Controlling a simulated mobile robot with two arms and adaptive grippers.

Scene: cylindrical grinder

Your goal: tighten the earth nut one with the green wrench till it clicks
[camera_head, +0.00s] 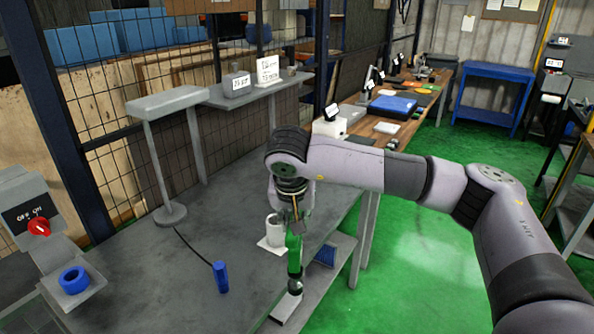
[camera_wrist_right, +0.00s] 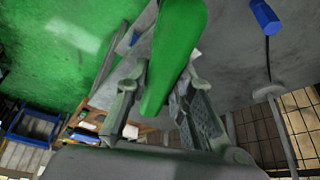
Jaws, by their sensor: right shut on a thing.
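The green wrench (camera_head: 294,256) hangs nearly upright below my right gripper (camera_head: 293,222), which is shut on its upper part. Its lower end is over a small light-grey plate (camera_head: 284,309) at the bench's right edge. I cannot tell whether it touches the plate. In the right wrist view the green wrench (camera_wrist_right: 174,55) runs up between the fingers of my right gripper (camera_wrist_right: 160,92) and out of the top of the picture. I cannot make out earth nut one in either view. My left gripper is not in view.
A white mug (camera_head: 273,229) stands close beside the wrench on the grey bench (camera_head: 150,285). A blue cylinder (camera_head: 221,277) with a black cable stands to the left. A switch box with a red knob (camera_head: 39,227) and a blue ring (camera_head: 73,279) are at far left. The bench's middle is clear.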

